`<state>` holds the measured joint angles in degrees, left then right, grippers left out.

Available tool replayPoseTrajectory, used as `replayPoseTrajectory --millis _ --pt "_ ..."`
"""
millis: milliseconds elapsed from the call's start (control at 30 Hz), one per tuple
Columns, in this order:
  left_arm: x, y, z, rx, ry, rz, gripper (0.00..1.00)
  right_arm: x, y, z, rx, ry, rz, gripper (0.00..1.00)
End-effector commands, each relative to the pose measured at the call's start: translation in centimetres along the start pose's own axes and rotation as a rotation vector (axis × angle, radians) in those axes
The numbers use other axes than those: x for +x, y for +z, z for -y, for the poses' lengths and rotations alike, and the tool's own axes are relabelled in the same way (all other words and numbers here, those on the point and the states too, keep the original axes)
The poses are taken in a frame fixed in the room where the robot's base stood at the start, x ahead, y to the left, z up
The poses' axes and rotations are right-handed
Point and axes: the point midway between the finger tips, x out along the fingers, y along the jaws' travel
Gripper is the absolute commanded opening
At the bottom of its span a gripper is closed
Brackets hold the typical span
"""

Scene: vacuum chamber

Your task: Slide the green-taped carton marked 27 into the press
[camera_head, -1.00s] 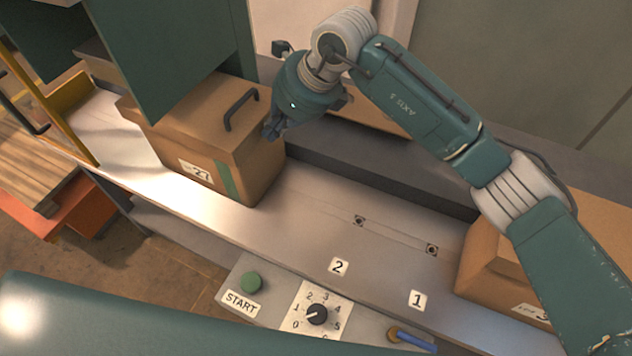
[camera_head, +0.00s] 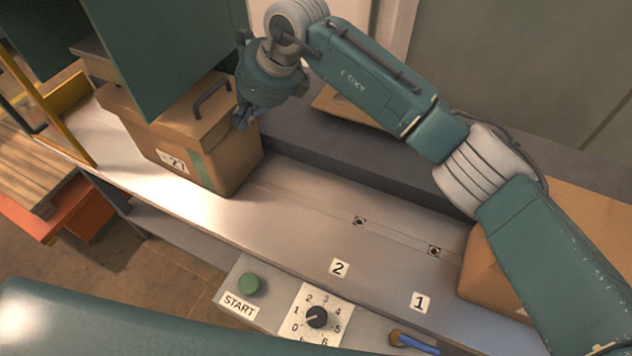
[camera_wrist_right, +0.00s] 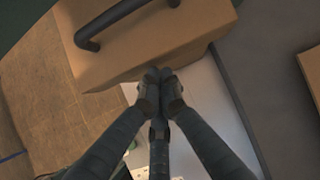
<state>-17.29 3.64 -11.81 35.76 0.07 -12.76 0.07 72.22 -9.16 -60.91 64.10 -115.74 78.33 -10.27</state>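The carton marked 27 (camera_head: 192,150) is brown, with a black handle on top and a green tape strip on its front. It sits upright on the metal bench at the left, its far left part under the green press housing (camera_head: 165,50). My right gripper (camera_head: 241,121) is at the carton's right side, fingers pointing down. In the right wrist view its fingertips (camera_wrist_right: 159,76) are together at the carton's (camera_wrist_right: 150,45) edge, with nothing seen between them. They look in contact, though a small gap cannot be ruled out. My left gripper is not in view.
A second brown carton (camera_head: 480,270) stands at the right end of the bench (camera_head: 310,225), partly behind my right arm. The front panel carries a green START button (camera_head: 249,284), a dial (camera_head: 317,317) and a blue-handled lever (camera_head: 415,342). The bench between the cartons is clear.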

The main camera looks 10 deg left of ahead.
Motion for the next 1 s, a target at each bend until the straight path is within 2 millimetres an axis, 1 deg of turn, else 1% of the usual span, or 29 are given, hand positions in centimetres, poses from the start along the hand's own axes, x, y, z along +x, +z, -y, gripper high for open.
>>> replayPoseTrajectory --millis 33,233,367,467,800,1000 --pt "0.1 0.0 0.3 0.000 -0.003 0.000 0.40 0.3 0.4 -0.1 -0.001 0.001 0.001 0.00" --pt "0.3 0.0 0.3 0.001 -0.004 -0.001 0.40 1.0 1.6 -0.1 -0.002 0.001 0.002 0.00" --pt "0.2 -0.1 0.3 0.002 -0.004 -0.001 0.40 1.1 1.8 0.0 0.000 0.000 0.001 0.00" --pt "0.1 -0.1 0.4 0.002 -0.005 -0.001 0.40 0.5 1.6 0.0 -0.001 0.000 0.002 0.00" --pt "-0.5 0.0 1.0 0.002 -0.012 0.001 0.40 -2.7 0.3 0.1 0.000 -0.001 0.001 0.00" --pt "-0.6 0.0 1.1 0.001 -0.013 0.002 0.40 -3.6 -0.2 0.0 -0.001 0.000 -0.001 0.00"
